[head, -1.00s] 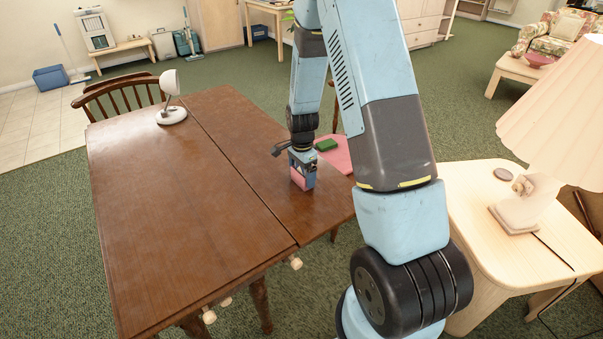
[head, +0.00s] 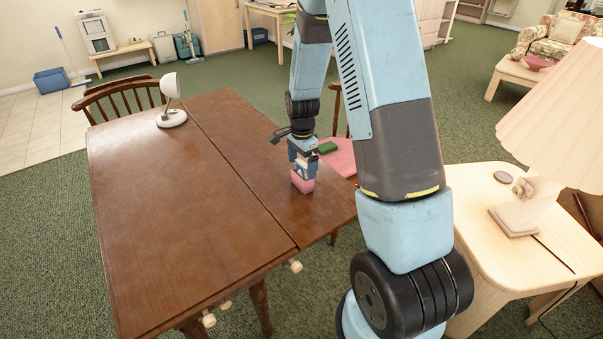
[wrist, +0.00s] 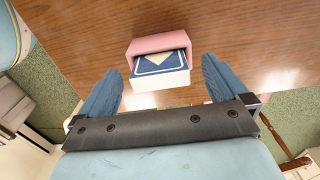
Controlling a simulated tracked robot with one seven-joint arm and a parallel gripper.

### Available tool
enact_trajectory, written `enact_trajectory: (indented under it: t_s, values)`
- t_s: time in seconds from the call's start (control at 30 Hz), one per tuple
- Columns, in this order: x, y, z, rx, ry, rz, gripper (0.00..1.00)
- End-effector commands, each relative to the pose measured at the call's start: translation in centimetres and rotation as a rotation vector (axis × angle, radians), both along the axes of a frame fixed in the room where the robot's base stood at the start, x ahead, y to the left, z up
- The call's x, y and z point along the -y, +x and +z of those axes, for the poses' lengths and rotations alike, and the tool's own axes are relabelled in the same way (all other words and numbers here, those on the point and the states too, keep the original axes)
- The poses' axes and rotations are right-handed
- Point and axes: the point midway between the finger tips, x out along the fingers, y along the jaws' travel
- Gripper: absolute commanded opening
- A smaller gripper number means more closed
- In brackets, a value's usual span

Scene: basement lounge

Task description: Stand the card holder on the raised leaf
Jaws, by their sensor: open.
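The card holder (head: 302,184) is a small pink box standing upright on the brown raised leaf (head: 250,165), near its right edge. In the wrist view the card holder (wrist: 158,43) shows its pink rim around a blue and white card pack (wrist: 160,64). My gripper (head: 302,162) is just above the holder in the head view and hides part of its top. In the wrist view my gripper (wrist: 160,80) is open, with its blue fingers apart on either side of the pack and a gap between each finger and the holder.
A white lamp (head: 171,116) stands at the table's far end. A chair with a pink seat (head: 343,160), bearing a green item (head: 327,147), is beside the leaf. A pale side table (head: 480,215) with a lamp (head: 550,130) stands right.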

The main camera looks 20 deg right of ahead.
Motion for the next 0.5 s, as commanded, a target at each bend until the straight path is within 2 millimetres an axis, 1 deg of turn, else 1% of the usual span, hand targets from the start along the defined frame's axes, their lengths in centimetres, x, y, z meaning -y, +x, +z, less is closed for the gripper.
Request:
enact_trajectory:
  t_s: [0.03, 0.2, 0.33, 0.5]
  values:
    - [0.0, 0.0, 1.1, 0.004, 0.0, 0.0, 1.0]
    - [-0.1, 0.0, 3.9, 0.003, 0.0, 0.001, 1.0]
    - [0.0, 0.0, 5.5, 0.002, 0.0, 0.001, 1.0]
    - [0.0, 0.0, 6.6, 0.001, 0.0, 0.003, 1.0]
